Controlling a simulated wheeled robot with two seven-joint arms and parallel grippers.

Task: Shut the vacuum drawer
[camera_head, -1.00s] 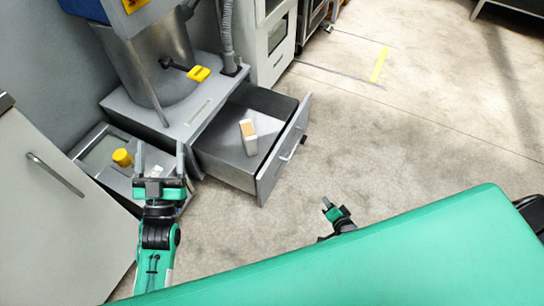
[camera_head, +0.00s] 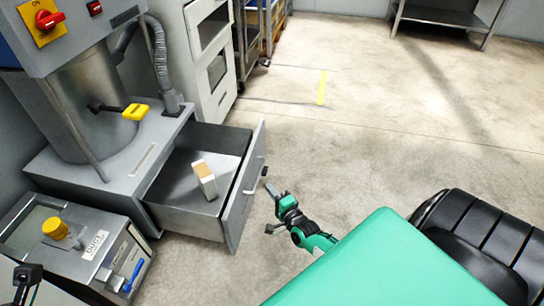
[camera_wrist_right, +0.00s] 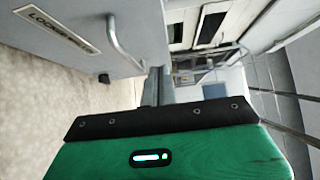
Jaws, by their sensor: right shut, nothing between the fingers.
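The drawer (camera_head: 243,196) under the grey machine stands pulled out, and a small white and tan box (camera_head: 205,180) lies inside it. In the right wrist view its grey front (camera_wrist_right: 75,35) carries a bar handle (camera_wrist_right: 122,45) and a partly legible label. My right gripper (camera_head: 271,190) is just right of the drawer front in the head view. Its fingers (camera_wrist_right: 156,86) are shut and empty, close to the handle's lower end; contact cannot be told. A dark part of my left gripper (camera_head: 27,275) shows at the lower left edge; its fingers cannot be made out.
The grey machine (camera_head: 110,160) with its hose and yellow lever stands behind the drawer. A metal box (camera_head: 95,245) with a yellow knob and blue handle is at lower left. White cabinets (camera_head: 210,60) stand behind.

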